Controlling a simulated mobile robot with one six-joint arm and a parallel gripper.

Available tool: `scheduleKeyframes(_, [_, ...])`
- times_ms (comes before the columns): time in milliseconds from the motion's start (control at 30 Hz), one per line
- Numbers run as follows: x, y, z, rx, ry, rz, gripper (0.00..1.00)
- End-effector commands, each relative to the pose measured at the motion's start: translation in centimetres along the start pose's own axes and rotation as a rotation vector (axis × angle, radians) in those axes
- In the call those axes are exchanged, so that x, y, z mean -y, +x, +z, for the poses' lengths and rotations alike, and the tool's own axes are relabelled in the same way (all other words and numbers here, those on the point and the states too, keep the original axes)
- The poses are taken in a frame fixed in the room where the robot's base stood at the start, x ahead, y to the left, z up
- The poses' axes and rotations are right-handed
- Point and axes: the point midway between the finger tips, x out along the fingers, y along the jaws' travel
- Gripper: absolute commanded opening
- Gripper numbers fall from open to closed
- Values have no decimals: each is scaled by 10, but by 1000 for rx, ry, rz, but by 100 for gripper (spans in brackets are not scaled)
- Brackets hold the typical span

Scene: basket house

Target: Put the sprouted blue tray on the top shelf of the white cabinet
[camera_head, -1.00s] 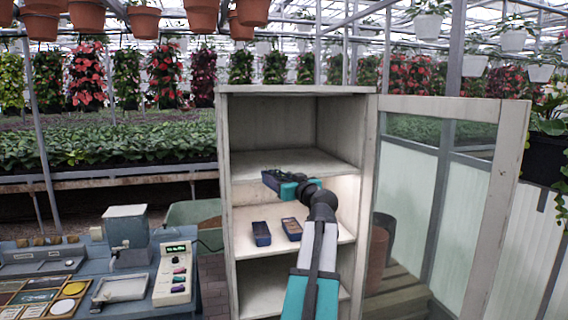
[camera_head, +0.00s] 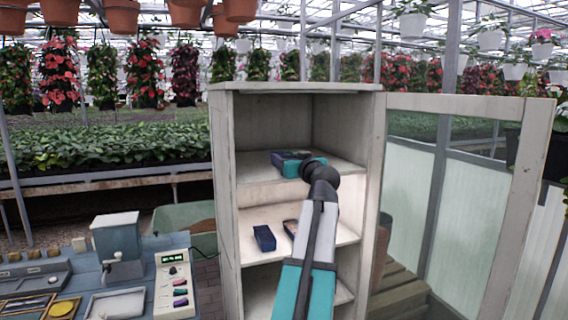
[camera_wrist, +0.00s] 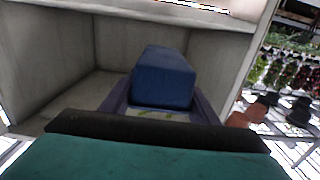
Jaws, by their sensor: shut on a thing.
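The white cabinet (camera_head: 222,190) stands open in the middle of the head view, with its top shelf (camera_head: 262,175) in the upper compartment. My gripper (camera_head: 300,167) is shut on the dark blue tray (camera_head: 283,155) at the opening of that compartment. I cannot tell whether the tray touches the shelf board. In the wrist view the tray's rim (camera_wrist: 206,113) shows beyond the teal and black gripper body, with a little green inside it. A blue block-shaped part (camera_wrist: 163,80) rises over the tray. The contents are mostly hidden.
A dark blue tray (camera_head: 264,238) lies on the middle shelf, with another (camera_head: 290,228) partly behind my arm. The open glazed cabinet door (camera_head: 535,190) stands at the right. A bench with a control box (camera_head: 174,285) is at the lower left. The upper compartment looks otherwise empty.

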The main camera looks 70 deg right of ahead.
Motion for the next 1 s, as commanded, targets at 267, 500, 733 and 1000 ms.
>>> scheduleKeyframes(267, [-5, 0, -1, -1, 0, 6, 26])
scheduleKeyframes(500, [-8, 25, -1, 0, 2, 7, 26])
scheduleKeyframes(733, [-11, 62, 2, 0, 2, 7, 26])
scheduleKeyframes(1000, [-13, 103, 7, 0, 2, 8, 26])
